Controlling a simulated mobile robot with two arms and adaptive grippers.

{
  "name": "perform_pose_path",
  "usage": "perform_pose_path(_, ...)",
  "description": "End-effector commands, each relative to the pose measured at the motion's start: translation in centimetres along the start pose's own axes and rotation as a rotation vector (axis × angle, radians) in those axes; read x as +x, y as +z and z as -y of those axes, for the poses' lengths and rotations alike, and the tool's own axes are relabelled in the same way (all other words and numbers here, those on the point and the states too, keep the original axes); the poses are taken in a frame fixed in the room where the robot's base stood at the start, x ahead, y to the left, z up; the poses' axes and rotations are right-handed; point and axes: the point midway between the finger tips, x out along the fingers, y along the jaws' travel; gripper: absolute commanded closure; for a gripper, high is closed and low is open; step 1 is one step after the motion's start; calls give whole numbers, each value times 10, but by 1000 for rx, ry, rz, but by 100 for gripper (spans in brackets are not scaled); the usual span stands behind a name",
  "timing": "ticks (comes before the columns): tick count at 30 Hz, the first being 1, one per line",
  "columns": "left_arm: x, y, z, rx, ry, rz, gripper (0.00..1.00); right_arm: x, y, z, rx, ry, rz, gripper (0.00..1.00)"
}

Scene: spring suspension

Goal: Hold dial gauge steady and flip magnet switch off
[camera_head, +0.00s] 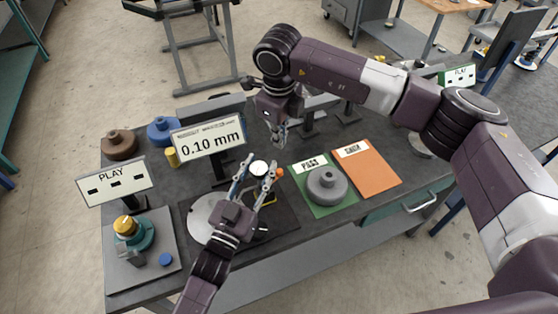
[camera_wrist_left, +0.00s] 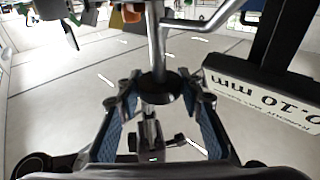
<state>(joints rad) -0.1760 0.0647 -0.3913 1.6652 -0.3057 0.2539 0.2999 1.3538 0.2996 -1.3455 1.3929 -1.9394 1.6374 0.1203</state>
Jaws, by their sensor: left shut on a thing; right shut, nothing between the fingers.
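The dial gauge (camera_head: 259,168) shows a small white face above a dark plate on the bench. My left gripper (camera_head: 256,174) has its fingertips on either side of the gauge and is shut on it. In the left wrist view, a dark round part on a metal post (camera_wrist_left: 160,88) sits between the blue-padded fingers (camera_wrist_left: 160,100). My right gripper (camera_head: 279,138) is shut and empty, pointing down behind and slightly right of the gauge, apart from it. A small orange part (camera_head: 280,172) shows beside the gauge. I cannot make out the magnet switch; my left gripper covers much of the stand.
A readout sign (camera_head: 210,138) showing 0.10 mm stands left of the gauge. A PLAY sign (camera_head: 116,183) and a teal fixture (camera_head: 133,237) are at the left. A grey flanged part (camera_head: 327,186) sits on the green PASS mat; the orange mat (camera_head: 365,170) is bare.

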Motion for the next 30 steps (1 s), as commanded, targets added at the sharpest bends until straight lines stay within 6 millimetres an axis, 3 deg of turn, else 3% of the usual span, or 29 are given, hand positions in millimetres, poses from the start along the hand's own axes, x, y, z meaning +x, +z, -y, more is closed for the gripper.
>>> perform_pose_path(30,0,0,0,0,0,1,100,-1,6,8,-1868,-200,-54,100)
